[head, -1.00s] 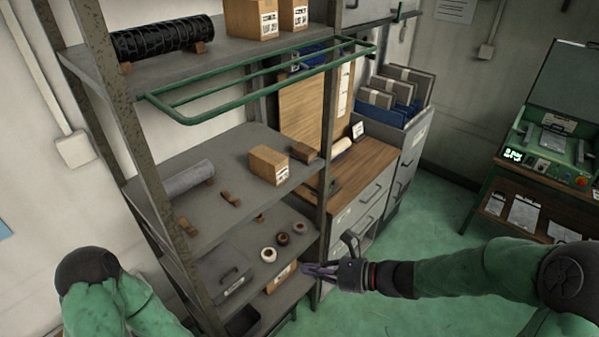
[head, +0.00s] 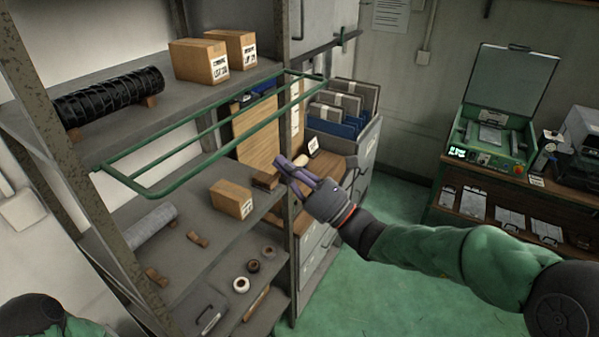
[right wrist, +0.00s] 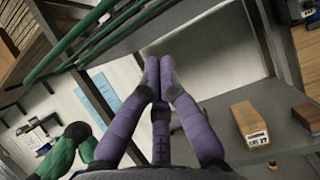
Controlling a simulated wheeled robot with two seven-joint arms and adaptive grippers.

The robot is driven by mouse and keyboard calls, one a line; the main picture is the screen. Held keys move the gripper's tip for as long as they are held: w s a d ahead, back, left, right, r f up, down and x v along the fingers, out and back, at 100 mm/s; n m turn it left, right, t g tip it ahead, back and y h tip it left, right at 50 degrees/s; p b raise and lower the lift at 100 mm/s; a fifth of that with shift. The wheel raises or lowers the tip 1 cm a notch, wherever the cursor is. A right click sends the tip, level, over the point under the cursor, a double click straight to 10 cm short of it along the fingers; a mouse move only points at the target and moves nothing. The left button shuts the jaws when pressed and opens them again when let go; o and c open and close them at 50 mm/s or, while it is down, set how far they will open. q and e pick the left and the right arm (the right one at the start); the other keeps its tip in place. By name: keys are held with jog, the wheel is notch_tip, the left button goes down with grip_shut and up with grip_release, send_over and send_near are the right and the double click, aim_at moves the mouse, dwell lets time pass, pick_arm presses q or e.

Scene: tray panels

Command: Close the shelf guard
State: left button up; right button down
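The shelf guard is a green tube frame (head: 215,150). It sticks out roughly level from the front of the upper shelf, so it stands open. Its green bars also show at the upper left of the right wrist view (right wrist: 85,45). My right gripper (head: 290,163) has purple fingers and is raised below and in front of the guard's right part, apparently not touching it. In the right wrist view its fingertips (right wrist: 159,62) lie close together with nothing visible between them; how far they are open is unclear. My left gripper is out of view.
The upper shelf (head: 190,95) holds a black roll (head: 110,97) and cardboard boxes (head: 200,60). The lower shelf holds a grey roll (head: 145,228) and a box (head: 231,199). A drawer cabinet (head: 318,240) stands right of the rack. Green floor (head: 400,200) is free beyond my right arm.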

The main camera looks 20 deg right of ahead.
notch_tip(320, 180, up, 6)
jog(key=w+a+p, duration=0.1)
jog(key=p, duration=0.1)
jog(key=shift+w+a+f, duration=0.15)
jog(key=shift+w+a, duration=0.1)
jog(key=shift+w, duration=0.15)
jog(key=shift+w, duration=0.1)
jog(key=shift+s+d+r+p, duration=0.1)
jog(key=shift+s+r+p, duration=0.1)
jog(key=shift+r+p, duration=0.45)
